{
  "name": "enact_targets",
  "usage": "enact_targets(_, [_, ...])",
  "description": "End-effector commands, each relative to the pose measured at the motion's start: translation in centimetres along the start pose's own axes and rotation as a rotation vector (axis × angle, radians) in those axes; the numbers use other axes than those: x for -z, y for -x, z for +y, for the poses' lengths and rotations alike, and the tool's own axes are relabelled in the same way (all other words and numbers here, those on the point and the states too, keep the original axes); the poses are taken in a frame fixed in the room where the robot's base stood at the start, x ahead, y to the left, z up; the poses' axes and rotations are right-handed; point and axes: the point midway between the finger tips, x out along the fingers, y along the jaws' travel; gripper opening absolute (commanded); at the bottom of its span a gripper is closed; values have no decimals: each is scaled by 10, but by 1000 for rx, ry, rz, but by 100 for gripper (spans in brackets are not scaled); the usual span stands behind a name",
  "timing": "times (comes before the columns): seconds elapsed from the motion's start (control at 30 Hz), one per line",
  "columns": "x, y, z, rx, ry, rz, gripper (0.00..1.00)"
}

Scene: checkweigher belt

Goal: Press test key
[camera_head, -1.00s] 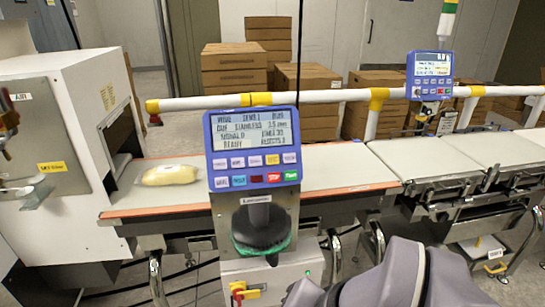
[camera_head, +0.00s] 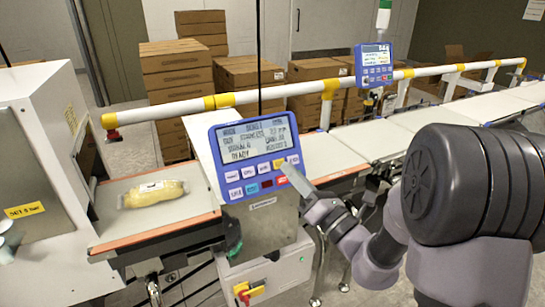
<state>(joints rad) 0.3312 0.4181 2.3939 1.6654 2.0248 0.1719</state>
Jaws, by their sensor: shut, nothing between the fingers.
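The blue control panel (camera_head: 258,157) stands tilted in the middle, with a lit text screen (camera_head: 253,140) above two rows of keys. A yellow key (camera_head: 279,164), which looks like the test key, sits in the upper row near the right end; its label is too small to read. My gripper (camera_head: 293,172) is shut and empty. Its narrow tip points up and left at the panel's lower right corner, just right of and below the yellow key. I cannot tell whether the tip touches the panel.
A bagged yellow product (camera_head: 153,193) lies on the belt (camera_head: 110,218) left of the panel, by the white machine housing (camera_head: 40,130). A second blue panel (camera_head: 374,64) is mounted on the white rail (camera_head: 300,88) behind. Stacked cartons (camera_head: 178,75) stand at the back.

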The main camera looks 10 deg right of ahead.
Motion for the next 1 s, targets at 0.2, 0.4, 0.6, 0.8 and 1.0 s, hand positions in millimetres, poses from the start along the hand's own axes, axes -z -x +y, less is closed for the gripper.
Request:
enact_targets(0.2, [-14,8,-32,85,-52,-91,0])
enact_targets(0.4, [-15,8,-32,86,-53,-94,0])
enact_targets(0.6, [-12,4,-34,84,-52,-91,0])
enact_targets(0.8, [2,-14,-48,83,-54,-90,0])
enact_targets(1.0, [15,-34,-65,83,-52,-90,0])
